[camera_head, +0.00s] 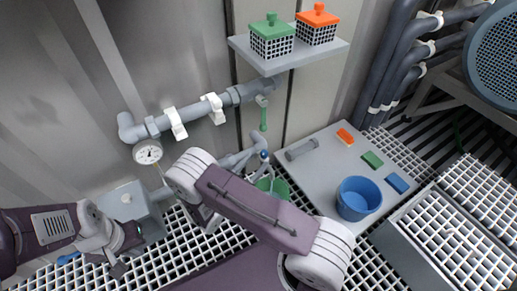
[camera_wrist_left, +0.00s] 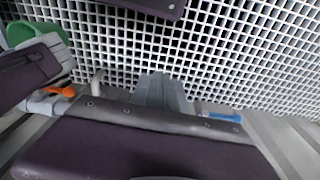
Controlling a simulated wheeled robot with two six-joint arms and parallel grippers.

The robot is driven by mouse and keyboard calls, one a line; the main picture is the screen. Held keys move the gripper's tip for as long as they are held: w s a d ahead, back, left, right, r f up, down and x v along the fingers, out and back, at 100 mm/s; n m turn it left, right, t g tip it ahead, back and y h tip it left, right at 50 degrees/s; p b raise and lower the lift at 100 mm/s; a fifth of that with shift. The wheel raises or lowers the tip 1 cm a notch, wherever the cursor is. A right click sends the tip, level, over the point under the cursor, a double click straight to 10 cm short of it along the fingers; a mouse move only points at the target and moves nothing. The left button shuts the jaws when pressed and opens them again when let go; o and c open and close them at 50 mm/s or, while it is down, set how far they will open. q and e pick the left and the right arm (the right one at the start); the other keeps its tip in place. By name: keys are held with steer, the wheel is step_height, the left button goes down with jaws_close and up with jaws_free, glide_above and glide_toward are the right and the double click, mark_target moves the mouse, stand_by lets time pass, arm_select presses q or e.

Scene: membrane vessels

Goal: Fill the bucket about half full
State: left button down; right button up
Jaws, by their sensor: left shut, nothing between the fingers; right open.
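A green bucket (camera_head: 275,188) stands low below the pipe outlet, partly hidden behind my right arm; its inside cannot be seen. A green rounded thing, probably this bucket, shows at the corner of the left wrist view (camera_wrist_left: 35,35). A blue bucket (camera_head: 357,200) stands upright on a pale platform. A green lever (camera_head: 263,117) hangs from the pipe's end. My right gripper (camera_head: 260,152) is open just below the lever, in front of the green bucket; contact cannot be told. My left gripper (camera_head: 118,268) is shut and empty over the grating, its fingers also in the left wrist view (camera_wrist_left: 160,90).
A grey pipe (camera_head: 190,115) with a round gauge (camera_head: 148,152) runs along the wall. A shelf (camera_head: 288,58) holds a green-lidded basket (camera_head: 272,38) and an orange-lidded one (camera_head: 317,24). The platform (camera_head: 330,150) carries small coloured blocks. A raised grating (camera_head: 455,235) stands at right.

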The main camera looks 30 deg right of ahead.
steer(key=shift+r, duration=0.1)
steer(key=shift+w+d+b, duration=0.2)
steer(key=shift+d+b, duration=0.15)
steer(key=shift+b, duration=0.1)
steer(key=b+x, duration=0.5)
steer(key=x, duration=0.3)
steer(key=shift+d, duration=0.1)
